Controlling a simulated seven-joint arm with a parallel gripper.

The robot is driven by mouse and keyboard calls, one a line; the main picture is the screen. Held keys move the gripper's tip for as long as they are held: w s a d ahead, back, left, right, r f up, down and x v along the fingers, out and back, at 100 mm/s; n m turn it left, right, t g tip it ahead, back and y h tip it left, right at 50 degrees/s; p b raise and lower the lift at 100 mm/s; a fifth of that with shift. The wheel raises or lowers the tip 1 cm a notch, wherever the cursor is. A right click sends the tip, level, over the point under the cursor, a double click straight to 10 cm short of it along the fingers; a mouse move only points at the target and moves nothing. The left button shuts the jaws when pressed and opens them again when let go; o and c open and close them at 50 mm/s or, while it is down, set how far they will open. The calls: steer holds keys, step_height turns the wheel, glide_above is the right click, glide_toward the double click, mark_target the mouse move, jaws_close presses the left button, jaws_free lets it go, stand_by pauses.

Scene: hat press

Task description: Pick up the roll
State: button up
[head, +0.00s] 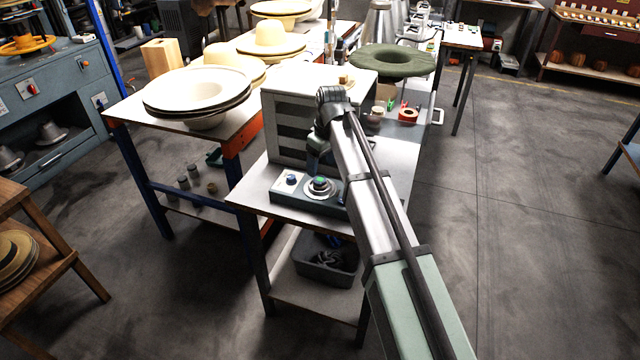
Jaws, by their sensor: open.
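A red roll (408,115) with a dark centre lies on the bench to the right of the light box-shaped unit. A pale, tan-topped round piece (373,121), possibly another roll, is to its left, partly behind my arm. My gripper (318,164) hangs below my wrist in front of the slatted box, above the control panel. It is to the left of the red roll and apart from it. Its fingers are small and dark here, partly hidden by my arm. I see nothing held in it.
The slatted box (288,130) stands directly behind my gripper. A control panel (318,194) with a green button is below it. A green hat (392,61) overhangs the bench behind the red roll. Stacked hats (197,91) fill the left table.

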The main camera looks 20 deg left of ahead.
mark_target(320, 179)
steer(key=shift+w+a+f, duration=0.1)
steer(key=shift+a+f, duration=0.05)
steer(key=shift+f, duration=1.25)
steer(key=shift+a+f, duration=0.1)
steer(key=shift+f, duration=1.25)
steer(key=c, duration=1.1)
steer(key=shift+c, duration=0.2)
